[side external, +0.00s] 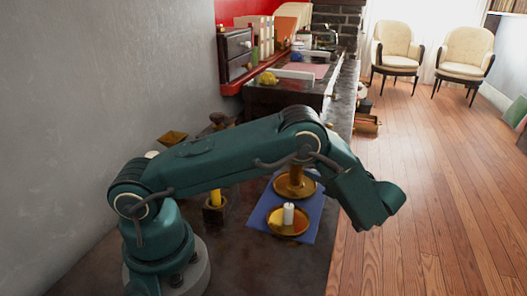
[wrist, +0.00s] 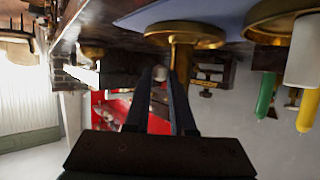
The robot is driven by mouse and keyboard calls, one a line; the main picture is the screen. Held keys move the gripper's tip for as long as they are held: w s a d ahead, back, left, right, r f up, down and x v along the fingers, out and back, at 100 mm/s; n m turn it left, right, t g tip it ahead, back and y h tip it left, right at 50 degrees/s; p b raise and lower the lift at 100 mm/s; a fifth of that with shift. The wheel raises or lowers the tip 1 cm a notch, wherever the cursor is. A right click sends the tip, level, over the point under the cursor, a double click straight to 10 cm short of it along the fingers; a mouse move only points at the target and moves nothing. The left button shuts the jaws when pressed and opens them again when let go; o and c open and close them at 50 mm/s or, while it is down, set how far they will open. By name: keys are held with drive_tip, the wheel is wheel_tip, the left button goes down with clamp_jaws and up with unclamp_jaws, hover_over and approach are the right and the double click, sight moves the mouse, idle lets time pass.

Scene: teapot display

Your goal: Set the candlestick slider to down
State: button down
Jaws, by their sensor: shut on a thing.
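The brass candlestick (side external: 295,187) stands on a blue mat (side external: 259,217), partly hidden behind my arm. In the wrist view, which looks upside down, its round base (wrist: 186,33) and upright stem (wrist: 181,62) show just beyond my fingers. My gripper (wrist: 160,78) is shut on the small pale slider knob (wrist: 160,73) beside the stem. The slider's height along the stem is hard to read. In the side view my fingers are hidden behind my wrist.
A brass dish (side external: 289,229) with a white candle (side external: 288,213) stands in front of the candlestick. Wooden floor lies open at right, beyond the counter edge.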

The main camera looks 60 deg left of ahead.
drive_tip(key=shift+f, duration=1.2)
drive_tip(key=c, duration=1)
unclamp_jaws()
drive_tip(key=shift+v, duration=2.55)
